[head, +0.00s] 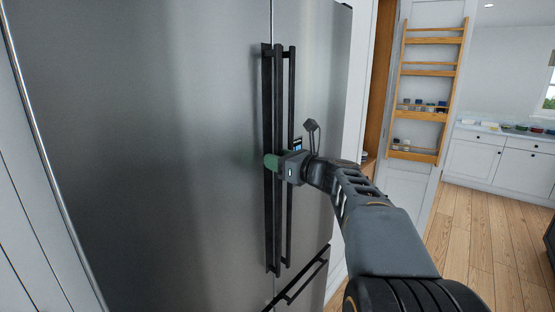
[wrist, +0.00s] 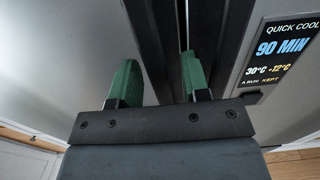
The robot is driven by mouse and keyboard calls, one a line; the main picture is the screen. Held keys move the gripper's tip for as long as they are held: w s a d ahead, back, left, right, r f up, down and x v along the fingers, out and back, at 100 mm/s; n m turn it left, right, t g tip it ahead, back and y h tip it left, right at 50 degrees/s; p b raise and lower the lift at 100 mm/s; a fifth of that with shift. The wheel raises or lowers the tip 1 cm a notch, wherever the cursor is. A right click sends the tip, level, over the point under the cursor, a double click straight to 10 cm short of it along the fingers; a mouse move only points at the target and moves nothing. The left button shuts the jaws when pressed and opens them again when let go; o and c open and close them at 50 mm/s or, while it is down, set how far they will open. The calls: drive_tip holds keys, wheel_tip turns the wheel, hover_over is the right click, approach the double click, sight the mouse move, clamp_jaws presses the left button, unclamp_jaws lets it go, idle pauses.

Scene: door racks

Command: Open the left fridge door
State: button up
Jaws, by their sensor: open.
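The left fridge door (head: 150,150) is brushed steel and stands shut. Its long black vertical handle (head: 267,110) runs along its right edge. My gripper (head: 279,163) is at about the middle of this handle. In the wrist view, my gripper (wrist: 158,82) is open, with one green finger on each side of a dark bar (wrist: 152,40), which appears to be the left door's handle. The right finger sits in the gap between the two handles. I cannot tell whether either finger touches the bar. The far finger is mostly hidden in the head view.
The right fridge door (head: 315,100) is shut, with its own black handle (head: 291,80) close beside the left one. A lower drawer handle (head: 305,275) is below. A small display (wrist: 280,50) is close to my gripper. A wooden door rack (head: 430,70) stands at right. Wood floor (head: 465,240) is open there.

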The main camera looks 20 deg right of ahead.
drive_tip(key=shift+c, duration=0.2)
clamp_jaws()
drive_tip(key=shift+s, duration=0.15)
idle(0.3)
